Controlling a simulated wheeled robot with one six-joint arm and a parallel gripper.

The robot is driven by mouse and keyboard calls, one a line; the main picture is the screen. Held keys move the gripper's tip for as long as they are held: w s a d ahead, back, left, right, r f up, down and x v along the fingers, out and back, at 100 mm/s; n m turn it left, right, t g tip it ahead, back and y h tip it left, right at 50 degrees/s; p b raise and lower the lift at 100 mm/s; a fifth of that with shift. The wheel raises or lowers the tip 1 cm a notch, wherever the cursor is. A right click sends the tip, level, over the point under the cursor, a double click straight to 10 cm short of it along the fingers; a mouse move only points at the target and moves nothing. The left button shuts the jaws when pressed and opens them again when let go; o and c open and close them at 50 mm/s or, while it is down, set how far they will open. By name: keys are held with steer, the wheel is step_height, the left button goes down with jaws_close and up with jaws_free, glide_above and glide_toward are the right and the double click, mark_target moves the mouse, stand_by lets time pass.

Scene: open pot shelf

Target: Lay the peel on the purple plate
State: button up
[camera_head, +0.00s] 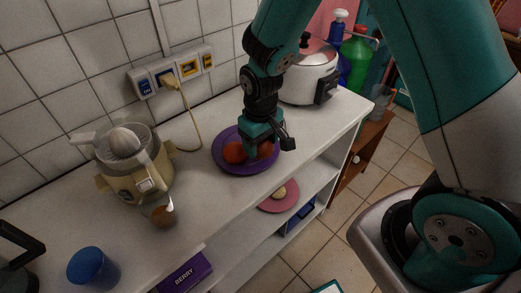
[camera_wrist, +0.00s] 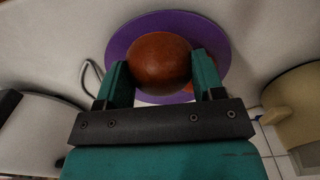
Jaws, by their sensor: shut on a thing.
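The purple plate (camera_head: 247,172) lies on the white top surface; it also shows behind the fingers in the wrist view (camera_wrist: 122,38). My gripper (camera_head: 262,145) points down over the plate. In the wrist view my gripper (camera_wrist: 160,75) is shut on a rounded orange-brown thing, which looks like the peel (camera_wrist: 160,62). The held peel is over the plate; I cannot tell if it touches it. A second rounded orange piece (camera_head: 235,152) lies on the plate's left side. In the wrist view it is mostly hidden behind the right finger.
A beige juicer (camera_head: 138,165) and a small glass (camera_head: 160,212) stand left of the plate. A white cooker (camera_head: 308,75) stands behind my gripper. A blue cup (camera_head: 93,268) is front left. A pink plate (camera_head: 277,203) sits on the shelf below. A socket strip (camera_head: 170,72) is on the wall.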

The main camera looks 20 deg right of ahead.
mark_target(261, 159)
steer(key=shift+f, duration=1.8)
steer(key=shift+f, duration=0.1)
steer(key=o, duration=0.9)
step_height(261, 159, up, 12)
steer(key=shift+f+b, duration=0.1)
steer(key=shift+b, duration=0.5)
steer(key=s+a+r+n+y, duration=0.1)
steer(key=s+r, duration=0.3)
steer(key=s, duration=0.2)
steer(key=s+a+r+n+y, duration=0.1)
steer(key=s+a+r, duration=0.1)
steer(key=s+r, duration=0.2)
steer(key=s+a+r+n+y, duration=0.1)
steer(key=s+a+r+y, duration=0.1)
steer(key=s+r, duration=0.3)
steer(key=shift+s, duration=2.15)
